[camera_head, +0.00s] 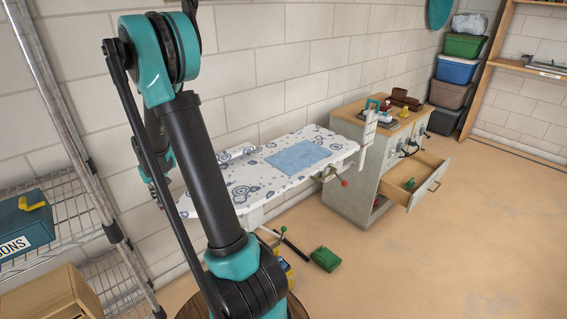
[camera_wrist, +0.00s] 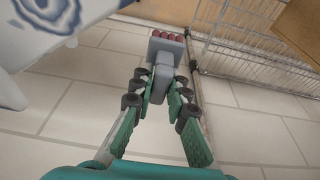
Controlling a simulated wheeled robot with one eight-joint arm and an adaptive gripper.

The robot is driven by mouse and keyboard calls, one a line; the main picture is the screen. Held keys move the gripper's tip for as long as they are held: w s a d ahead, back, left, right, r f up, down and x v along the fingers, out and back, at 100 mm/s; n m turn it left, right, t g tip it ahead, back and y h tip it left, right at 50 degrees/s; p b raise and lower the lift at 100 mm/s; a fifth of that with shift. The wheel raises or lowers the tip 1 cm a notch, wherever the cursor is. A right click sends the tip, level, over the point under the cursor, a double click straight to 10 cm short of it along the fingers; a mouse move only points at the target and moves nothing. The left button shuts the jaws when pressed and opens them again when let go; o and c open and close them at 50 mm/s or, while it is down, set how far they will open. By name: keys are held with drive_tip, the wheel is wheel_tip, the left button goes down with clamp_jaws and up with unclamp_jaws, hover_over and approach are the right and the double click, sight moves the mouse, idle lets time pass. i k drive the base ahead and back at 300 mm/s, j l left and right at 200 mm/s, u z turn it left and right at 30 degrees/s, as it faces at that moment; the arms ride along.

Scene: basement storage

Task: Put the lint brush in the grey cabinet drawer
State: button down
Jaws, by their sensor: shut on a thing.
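My gripper (camera_wrist: 160,92) is shut on the lint brush (camera_wrist: 164,68), a grey tool with a row of dark red pads at its far end. In the wrist view the brush points away from the gripper. The head view does not show the brush clearly; my own arm blocks much of the left side. The grey cabinet (camera_head: 352,185) stands at the right against the wall, apart from my gripper.
An ironing board (camera_head: 245,180) with a blue cloth (camera_head: 298,156) lies between my arm and the cabinet. A green box (camera_head: 325,259) sits on the floor. A wire shelf (camera_head: 72,222) is at left, stacked bins (camera_head: 456,70) at back right. Floor before the drawer is clear.

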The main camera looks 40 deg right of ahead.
sight(415, 182)
drive_tip(key=k+j+z, duration=0.1)
drive_tip(key=k, duration=0.25)
drive_tip(key=k+j+z, duration=0.15)
drive_tip(key=k+j, duration=0.15)
drive_tip(key=k+l+z, duration=0.15)
drive_tip(key=l+z, duration=0.3)
drive_tip(key=i+l+z, duration=0.15)
drive_tip(key=l, duration=0.2)
drive_tip(key=i+l+z, duration=0.2)
drive_tip(key=l, duration=0.15)
drive_tip(key=l+z, duration=0.15)
drive_tip(key=l, duration=0.2)
drive_tip(key=i+l+z, duration=0.3)
drive_tip(key=i+l, duration=0.3)
drive_tip(key=l, duration=0.15)
drive_tip(key=i+l+z, duration=0.3)
drive_tip(key=i+l, duration=0.3)
drive_tip(key=i+j, duration=0.05)
drive_tip(key=i, duration=0.05)
